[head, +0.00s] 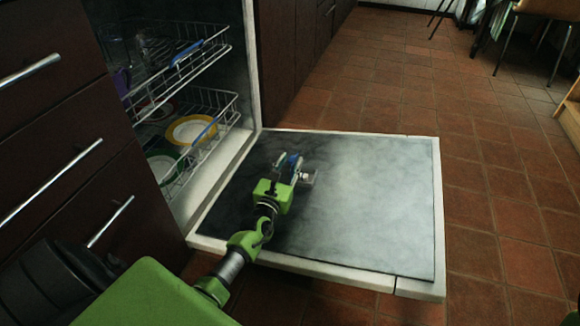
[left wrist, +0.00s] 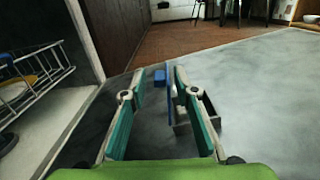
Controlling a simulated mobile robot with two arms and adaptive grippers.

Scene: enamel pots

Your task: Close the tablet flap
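The dishwasher door (head: 380,190) lies open and flat. On its inner face sits a small grey tablet compartment (head: 307,178), which also shows in the left wrist view (left wrist: 183,128). A blue flap (left wrist: 170,98) stands upright at the compartment's left side, so it is open. Whitish pieces show at the compartment, too small to tell apart. My left gripper (head: 290,161) is over the door at the flap. In the left wrist view its fingers (left wrist: 159,76) are apart, with the flap seen between them, nearer the right finger. I cannot tell whether they touch. My right gripper is not in view.
The dishwasher's two racks (head: 185,65) hold plates, including a yellow-rimmed plate (head: 190,131). Dark drawers (head: 60,150) with metal handles stand at the left. The right of the door is bare, and open tiled floor (head: 500,180) lies beyond.

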